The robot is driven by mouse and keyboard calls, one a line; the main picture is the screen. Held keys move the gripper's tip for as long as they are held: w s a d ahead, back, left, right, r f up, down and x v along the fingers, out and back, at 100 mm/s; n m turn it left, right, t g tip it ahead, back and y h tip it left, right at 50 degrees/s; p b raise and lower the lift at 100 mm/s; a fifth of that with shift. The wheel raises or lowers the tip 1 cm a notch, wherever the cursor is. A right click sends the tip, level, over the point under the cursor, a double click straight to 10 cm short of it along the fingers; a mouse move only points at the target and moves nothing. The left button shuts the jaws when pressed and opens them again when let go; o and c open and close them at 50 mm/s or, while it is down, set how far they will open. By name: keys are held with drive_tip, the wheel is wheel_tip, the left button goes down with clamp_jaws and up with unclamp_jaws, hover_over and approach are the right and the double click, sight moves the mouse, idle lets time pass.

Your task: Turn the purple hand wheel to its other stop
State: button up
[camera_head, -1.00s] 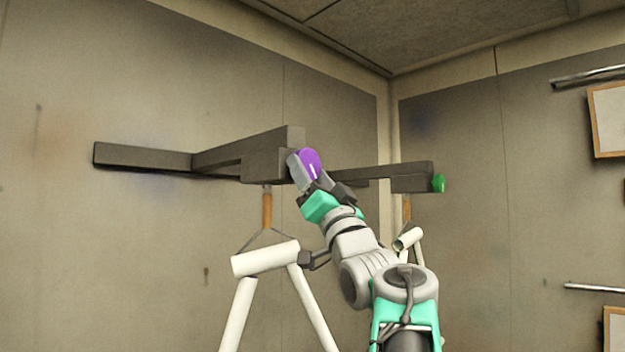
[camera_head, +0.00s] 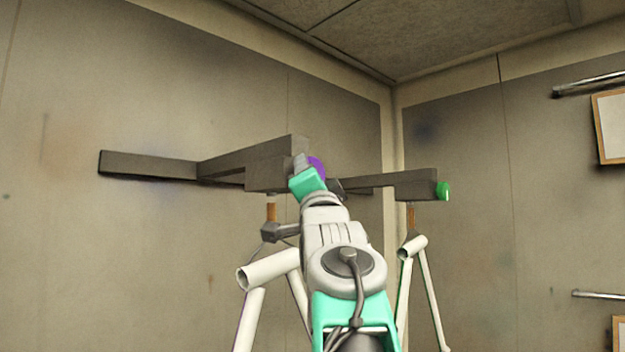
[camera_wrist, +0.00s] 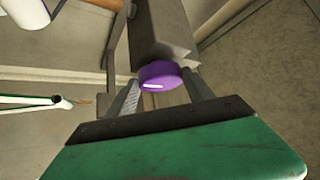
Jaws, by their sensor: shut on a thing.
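The purple hand wheel (camera_head: 317,167) is on the end of a dark grey beam near the room corner. In the head view it is mostly hidden behind my gripper (camera_head: 303,165). In the wrist view the wheel (camera_wrist: 160,72) sits between the two fingers of my gripper (camera_wrist: 162,82), which is shut on its rim. A short white mark shows on the wheel's near face, lying roughly level in the wrist view.
A second beam to the right ends in a green round knob (camera_head: 443,191). Walls stand behind; framed panels (camera_head: 610,125) and metal rails are on the right wall.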

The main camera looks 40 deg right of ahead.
idle(0.3)
drive_tip(key=o, duration=1.4)
drive_tip(key=shift+c, duration=0.2)
drive_tip(key=b+v, duration=0.4)
drive_tip(key=v, duration=0.3)
drive_tip(key=shift+s+a, duration=0.3)
drive_tip(key=shift+f, duration=0.15)
